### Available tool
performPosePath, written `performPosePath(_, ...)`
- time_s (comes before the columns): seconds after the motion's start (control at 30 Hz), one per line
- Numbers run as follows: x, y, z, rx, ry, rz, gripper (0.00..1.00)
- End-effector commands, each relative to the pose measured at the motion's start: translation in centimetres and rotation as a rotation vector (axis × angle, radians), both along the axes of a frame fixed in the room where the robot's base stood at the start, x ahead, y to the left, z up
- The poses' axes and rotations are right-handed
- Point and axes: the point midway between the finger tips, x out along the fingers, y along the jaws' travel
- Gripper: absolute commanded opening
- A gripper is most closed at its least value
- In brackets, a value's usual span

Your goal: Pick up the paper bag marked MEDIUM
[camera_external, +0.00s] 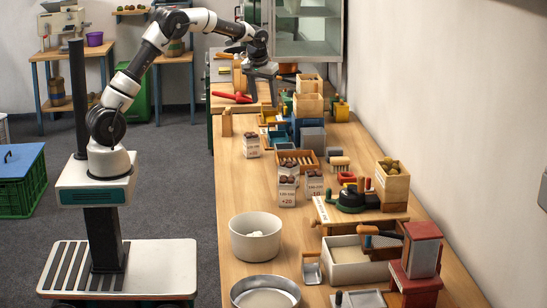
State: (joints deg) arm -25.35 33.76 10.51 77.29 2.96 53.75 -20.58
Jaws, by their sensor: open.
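Several white paper bags filled with brown chestnuts stand upright on the long wooden table. One bag (252,147) stands alone near the left edge. Another bag (287,192) and a bag to its right (314,189) stand close together nearer the camera. Their printed labels are too small to read surely, so I cannot tell which is marked MEDIUM. My gripper (262,94) is open, pointing down over the far part of the table, well beyond the bags. It appears empty and touches none of them.
A wooden tray (309,167) lies beside the bags. A white bowl (255,241) stands nearer the camera, and a green scale-like device (350,199) is to the right. Wooden boxes (308,104) and a red tool (231,97) lie near my gripper. The table's left strip is mostly clear.

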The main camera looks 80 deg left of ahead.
Motion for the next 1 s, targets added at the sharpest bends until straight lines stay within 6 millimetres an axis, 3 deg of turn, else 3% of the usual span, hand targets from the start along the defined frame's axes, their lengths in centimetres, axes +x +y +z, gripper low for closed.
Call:
performPosePath(0.03,-3.0,4.9,0.6,0.011,-0.018,0.116,0.56)
performPosePath(0.1,-6.5,9.8,1.1,0.027,-0.039,0.242,0.56)
performPosePath(0.2,-10.6,14.5,1.7,0.047,-0.062,0.372,0.56)
performPosePath(0.27,-12.3,16.2,1.9,0.055,-0.071,0.422,0.56)
performPosePath(0.33,-13.6,17.3,2.0,0.06,-0.077,0.457,0.56)
performPosePath(0.47,-14.1,18.3,0.8,0.061,-0.077,0.473,0.56)
performPosePath(0.8,-13.5,20.9,-6.0,0.06,-0.076,0.471,0.56)
performPosePath(1.0,-13.3,22.1,-8.6,0.062,-0.079,0.471,0.56)
